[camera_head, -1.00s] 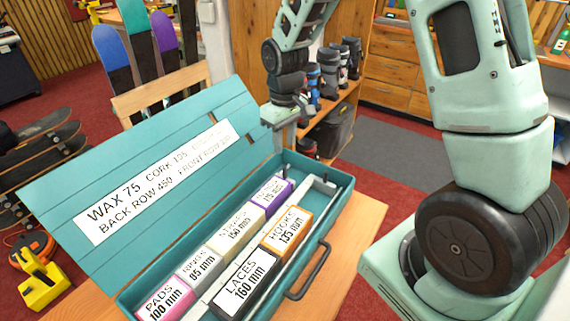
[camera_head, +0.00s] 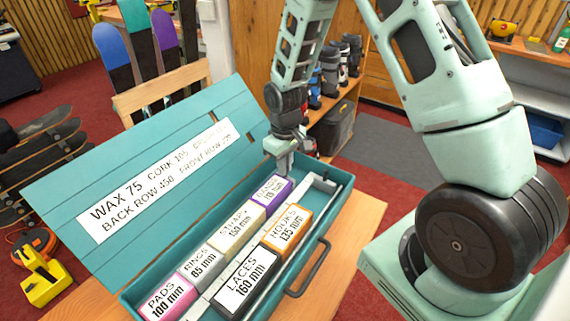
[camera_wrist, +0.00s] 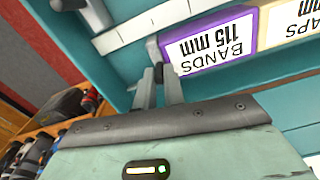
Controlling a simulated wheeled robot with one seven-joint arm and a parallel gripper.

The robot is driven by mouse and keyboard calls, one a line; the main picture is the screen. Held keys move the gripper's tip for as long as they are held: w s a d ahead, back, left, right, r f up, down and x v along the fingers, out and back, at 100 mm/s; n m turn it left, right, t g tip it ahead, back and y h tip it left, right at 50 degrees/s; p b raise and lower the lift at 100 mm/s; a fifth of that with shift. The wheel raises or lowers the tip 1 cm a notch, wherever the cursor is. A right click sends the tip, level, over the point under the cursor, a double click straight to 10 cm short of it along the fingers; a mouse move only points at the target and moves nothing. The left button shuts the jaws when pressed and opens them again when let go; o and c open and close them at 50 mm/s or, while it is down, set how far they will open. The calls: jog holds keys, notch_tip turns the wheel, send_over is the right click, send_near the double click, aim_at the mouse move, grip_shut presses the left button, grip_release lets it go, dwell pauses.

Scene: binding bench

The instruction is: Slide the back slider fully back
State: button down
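The teal box (camera_head: 343,197) lies open with labelled blocks in two rows. The purple-sided BANDS block (camera_head: 271,190) is at the right end of the back row; it also shows in the wrist view (camera_wrist: 210,48). The back slider (camera_wrist: 154,48) shows as a grey piece beside that block's end; in the head view my gripper hides it. My gripper (camera_head: 284,170) points down into the box's back right corner. In the wrist view its fingers (camera_wrist: 158,82) stand slightly apart, with a small dark peg between or just behind the tips. Whether they grip it is unclear.
The front slider (camera_head: 322,184) is to the right of the HOOKS block (camera_head: 287,228), at the end of the front row. The raised lid (camera_head: 150,180) with its printed label stands behind the box. A handle (camera_head: 312,270) sticks out in front.

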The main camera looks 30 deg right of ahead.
jog(key=shift+w+d+r, duration=0.1)
jog(key=shift+w+d, duration=0.25)
jog(key=shift+d, duration=0.45)
jog(key=shift+w+d+f, duration=0.1)
jog(key=shift+w+d, duration=0.3)
jog(key=shift+d, duration=0.45)
jog(key=shift+w+d+r, duration=0.1)
jog(key=shift+w+d, duration=0.25)
jog(key=shift+d, duration=0.45)
jog(key=c, duration=1.5)
grip_release()
jog(key=shift+d, duration=0.1)
notch_tip(320, 180, up, 17)
jog(key=shift+r+b, duration=0.2)
jog(key=shift+b, duration=0.5)
